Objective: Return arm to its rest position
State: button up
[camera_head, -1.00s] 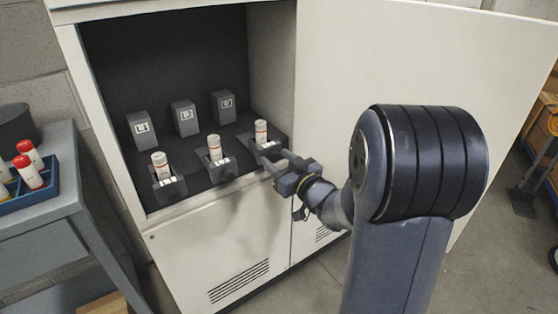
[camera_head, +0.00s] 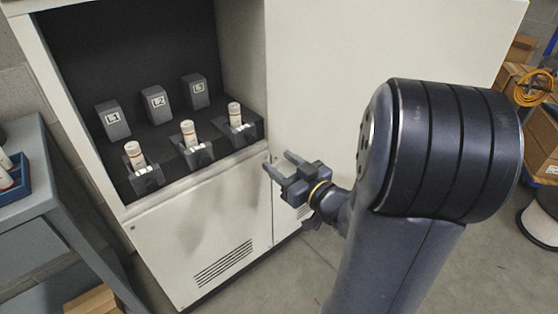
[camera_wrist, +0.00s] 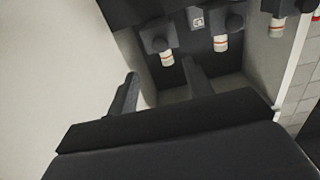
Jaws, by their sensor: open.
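My gripper (camera_head: 280,168) is open and empty in the head view, just outside the white cabinet (camera_head: 180,258) and to the right of its opening. In the wrist view my gripper (camera_wrist: 160,88) shows its two fingers spread apart with nothing between them. Three white tubes with red bands stand in dark holders inside the cabinet: a left tube (camera_head: 135,155), a middle tube (camera_head: 189,134) and a right tube (camera_head: 235,115). My gripper is apart from the right tube and its holder (camera_head: 243,134).
The open cabinet door (camera_head: 340,60) stands behind my arm. A grey side table (camera_head: 40,195) with a blue rack (camera_head: 18,188) is at the left. Behind the tubes are label blocks, including L1 (camera_head: 113,120). Boxes (camera_head: 540,145) and a cable reel (camera_head: 541,222) lie at the right.

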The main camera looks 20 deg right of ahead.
aim_at(252, 141)
jog(key=b+x, duration=0.1)
jog(key=x, duration=1)
jog(key=shift+f, duration=0.1)
dwell(0.4)
